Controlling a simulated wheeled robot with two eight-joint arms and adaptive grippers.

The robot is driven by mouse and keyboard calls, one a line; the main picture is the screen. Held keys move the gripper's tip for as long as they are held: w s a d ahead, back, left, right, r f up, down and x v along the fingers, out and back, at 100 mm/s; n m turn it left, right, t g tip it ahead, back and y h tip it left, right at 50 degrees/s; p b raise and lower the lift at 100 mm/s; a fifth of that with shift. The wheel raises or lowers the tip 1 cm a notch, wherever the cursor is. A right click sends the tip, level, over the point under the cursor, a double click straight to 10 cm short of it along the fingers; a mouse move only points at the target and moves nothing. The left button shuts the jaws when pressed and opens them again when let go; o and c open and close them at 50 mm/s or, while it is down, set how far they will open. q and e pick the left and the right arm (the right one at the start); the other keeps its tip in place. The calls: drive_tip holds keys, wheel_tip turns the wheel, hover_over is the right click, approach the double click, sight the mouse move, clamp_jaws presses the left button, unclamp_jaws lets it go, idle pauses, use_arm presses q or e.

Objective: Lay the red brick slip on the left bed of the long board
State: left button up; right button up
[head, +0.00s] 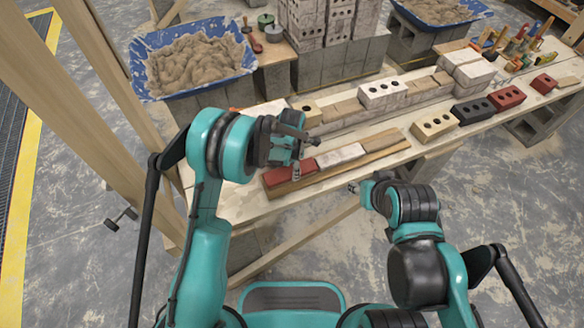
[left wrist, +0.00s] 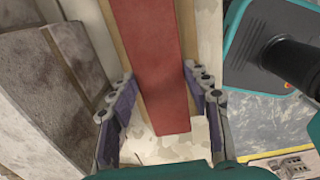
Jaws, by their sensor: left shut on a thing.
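The red brick slip (head: 277,177) is at the left end of the long board (head: 386,139), lined up along it. I cannot tell whether it touches the board or hangs just above. A pale slip (head: 341,156) lies to its right on the board. My left gripper (head: 297,165) is shut on the red slip, with a finger in front of it. In the left wrist view the red slip (left wrist: 154,65) runs between the two fingers (left wrist: 160,105), and wood shows along its left edge. My right gripper (head: 354,187) is in front of the table edge, its fingers too small to read.
Behind the board stand pale blocks and a cored white brick (head: 383,93). A cored cream brick (head: 435,123), a black brick (head: 473,110) and red bricks (head: 507,98) line the table to the right. A blue mortar tub (head: 140,72) stands at the back left.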

use_arm(q)
drive_tip(key=shift+f, duration=0.3)
drive_tip(key=o, duration=1.6)
drive_tip(key=shift+o, duration=0.2)
wheel_tip(320, 180, up, 12)
drive_tip(key=shift+r, duration=0.1)
drive_tip(key=s+a+r+m+t, duration=0.2)
drive_tip(key=s+a+r+m, duration=0.3)
drive_tip(key=r, duration=0.3)
drive_tip(key=s+a+r+m+t, duration=0.2)
drive_tip(key=s+a+m, duration=0.4)
drive_tip(key=s+m, duration=0.2)
drive_tip(key=s+a+r+m+t, duration=0.3)
drive_tip(key=s+a+m, duration=0.4)
drive_tip(key=s+m, duration=0.2)
drive_tip(key=shift+a+r+m, duration=0.15)
drive_tip(key=shift+r+m, duration=0.05)
drive_tip(key=shift+m, duration=0.1)
